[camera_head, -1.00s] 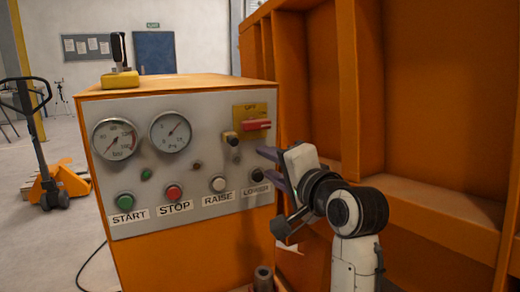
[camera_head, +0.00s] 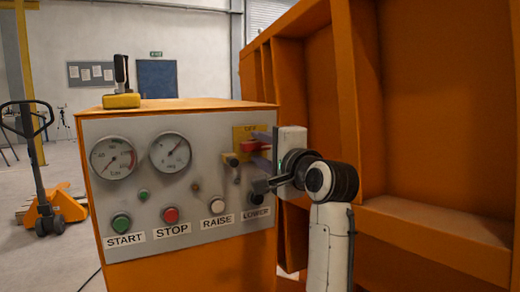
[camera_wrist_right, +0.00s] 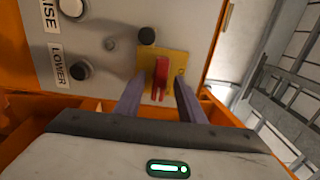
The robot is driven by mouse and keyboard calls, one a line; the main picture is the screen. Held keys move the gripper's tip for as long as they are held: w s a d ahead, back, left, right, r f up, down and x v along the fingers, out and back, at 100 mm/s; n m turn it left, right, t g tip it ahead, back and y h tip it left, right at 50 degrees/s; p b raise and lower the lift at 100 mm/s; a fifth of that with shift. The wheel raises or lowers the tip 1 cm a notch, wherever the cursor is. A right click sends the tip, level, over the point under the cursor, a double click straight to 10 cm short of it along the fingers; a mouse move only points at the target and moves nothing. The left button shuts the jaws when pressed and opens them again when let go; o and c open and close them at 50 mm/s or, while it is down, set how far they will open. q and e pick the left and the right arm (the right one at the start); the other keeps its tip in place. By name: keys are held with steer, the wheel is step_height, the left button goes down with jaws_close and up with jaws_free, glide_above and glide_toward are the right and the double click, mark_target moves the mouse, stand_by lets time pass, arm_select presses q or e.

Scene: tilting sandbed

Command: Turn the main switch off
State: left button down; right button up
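The main switch is a red handle (camera_head: 262,137) on a yellow plate (camera_head: 239,134) at the upper right of the grey control panel. The plate carries an OFF label at its top, and the handle lies roughly horizontal in the head view. My right gripper (camera_head: 257,151) is at the switch, its fingers partly covering the handle. In the right wrist view the red handle (camera_wrist_right: 161,74) shows between the two open fingers, with a gap visible on each side. The yellow plate (camera_wrist_right: 178,62) is behind it. My left gripper is not in view.
The panel (camera_head: 200,185) has two gauges, START, STOP, RAISE and LOWER buttons, and a black knob (camera_wrist_right: 147,36) close to the switch. A large orange ribbed structure (camera_head: 430,90) stands right of the cabinet. A pallet jack (camera_head: 45,205) is at left.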

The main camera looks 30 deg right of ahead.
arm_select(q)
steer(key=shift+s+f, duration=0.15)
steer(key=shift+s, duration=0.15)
arm_select(e)
steer(key=shift+w, duration=0.2)
steer(key=shift+c, duration=0.4)
